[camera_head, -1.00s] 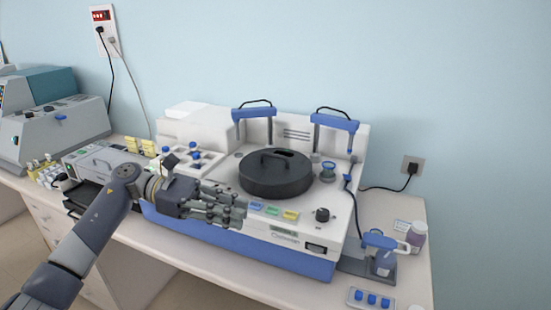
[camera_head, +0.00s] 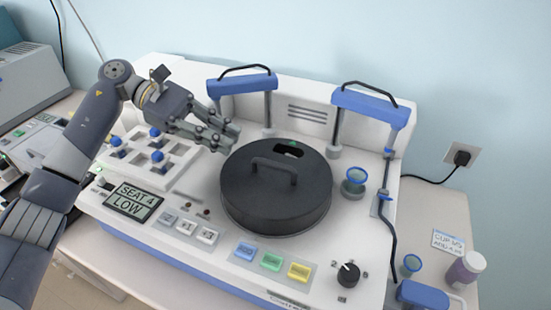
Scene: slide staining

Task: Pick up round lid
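The round lid (camera_head: 275,199) is a black disc with a raised bar handle (camera_head: 288,171) and a small dark opening near its far edge. It sits level on top of the white staining machine (camera_head: 205,268). My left gripper (camera_head: 230,137) is just beyond the lid's far left edge, apart from the handle. Its fingers point right and are spread apart, with nothing between them. My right gripper does not show.
Two blue-topped arms (camera_head: 242,83) and (camera_head: 370,105) stand behind the lid. A white rack with blue knobs (camera_head: 150,163) lies left, under my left arm. A small blue-rimmed cup (camera_head: 354,182) stands right of the lid. Buttons and a display (camera_head: 133,201) line the front.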

